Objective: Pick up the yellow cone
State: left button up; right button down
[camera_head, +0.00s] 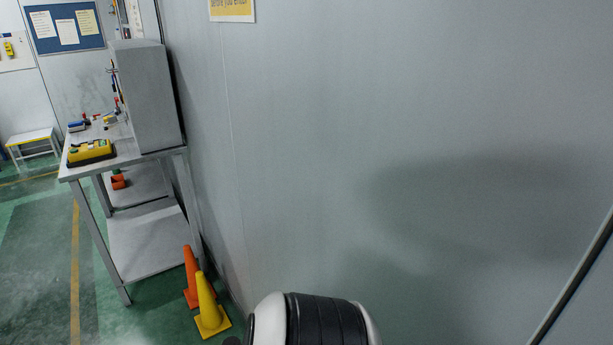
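The yellow cone (208,306) stands upright on the green floor, near the foot of the grey wall and to the left of my white and black body part at the bottom edge. An orange cone (190,274) stands close behind it, partly hidden by it. Neither of my grippers shows in the head view, so no gripper is seen at the cone.
A grey workbench (147,236) with a lower shelf stands behind the cones. A yellow case (91,152) and tools lie on its top. A large grey wall (330,130) fills the right side. Open floor (45,245) lies to the left.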

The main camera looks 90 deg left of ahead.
aim_at(213, 319)
jog(key=u, duration=3.65)
jog(key=i+j+z, duration=0.1)
jog(key=z, duration=0.4)
jog(key=i+j+z, duration=0.1)
jog(key=z, duration=0.4)
jog(key=j+z, duration=0.15)
jog(key=z, duration=0.35)
jog(key=i+j+z, duration=0.15)
jog(key=j+z, duration=0.2)
jog(key=j, duration=0.6)
jog(key=j+z, duration=0.35)
jog(key=j, duration=0.55)
jog(key=j+z, duration=0.35)
jog(key=j, duration=0.6)
jog(key=k, duration=0.05)
